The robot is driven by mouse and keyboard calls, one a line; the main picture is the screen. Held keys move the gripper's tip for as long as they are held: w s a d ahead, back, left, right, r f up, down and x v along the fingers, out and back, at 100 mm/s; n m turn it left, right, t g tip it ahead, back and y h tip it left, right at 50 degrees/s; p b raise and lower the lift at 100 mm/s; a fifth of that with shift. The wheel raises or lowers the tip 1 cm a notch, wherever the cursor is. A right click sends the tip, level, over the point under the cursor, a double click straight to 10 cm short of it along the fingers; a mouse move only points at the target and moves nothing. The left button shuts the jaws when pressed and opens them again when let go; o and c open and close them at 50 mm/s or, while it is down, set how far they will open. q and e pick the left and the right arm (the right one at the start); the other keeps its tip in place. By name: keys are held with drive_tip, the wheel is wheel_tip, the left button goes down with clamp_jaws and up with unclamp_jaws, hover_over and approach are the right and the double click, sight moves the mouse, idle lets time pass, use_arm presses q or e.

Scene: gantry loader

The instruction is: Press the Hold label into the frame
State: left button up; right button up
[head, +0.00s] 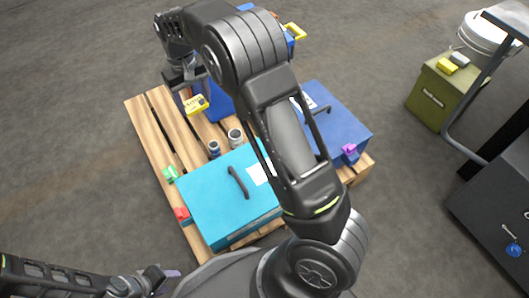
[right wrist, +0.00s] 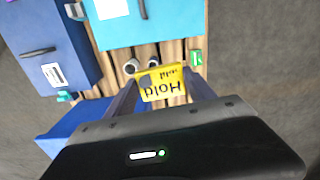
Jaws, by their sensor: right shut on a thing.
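The yellow Hold label (head: 196,106) is held by my right gripper (head: 186,84) above the pallet's left side, beside a blue box (head: 215,105). In the right wrist view the label (right wrist: 162,84) reads "Hold" upside down and sits between the two fingers of my right gripper (right wrist: 162,92). A grey round spot shows at the label's corner. I cannot make out the frame; part of the blue box is hidden by my arm and gripper. My left gripper (head: 158,282) is at the lower left, away from the pallet; its jaws are unclear.
A wooden pallet (head: 148,125) carries a turquoise case (head: 215,195), a dark blue case (head: 340,130) and two small jars (head: 235,136). Green (head: 169,174), red (head: 182,215) and purple (head: 349,151) pieces sit at its edges. An olive box (head: 432,95) stands right, with free floor between.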

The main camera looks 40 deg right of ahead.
drive_tip(key=s+d+f+p, duration=0.1)
drive_tip(key=s+d+f, duration=0.4)
drive_tip(key=s+f, duration=0.3)
drive_tip(key=s+d+f+p, duration=0.2)
drive_tip(key=s+d+f, duration=0.4)
drive_tip(key=s+f, duration=0.2)
drive_tip(key=shift+s+f+m, duration=0.4)
drive_tip(key=shift+s, duration=0.6)
drive_tip(key=shift+f, duration=0.1)
wheel_tip(320, 180, down, 6)
drive_tip(key=b, duration=0.5)
drive_tip(key=shift+r, duration=0.2)
drive_tip(key=shift+f+b, duration=0.55)
drive_tip(key=shift+f, duration=0.15)
drive_tip(key=shift+r, duration=0.1)
drive_tip(key=shift+f, duration=0.45)
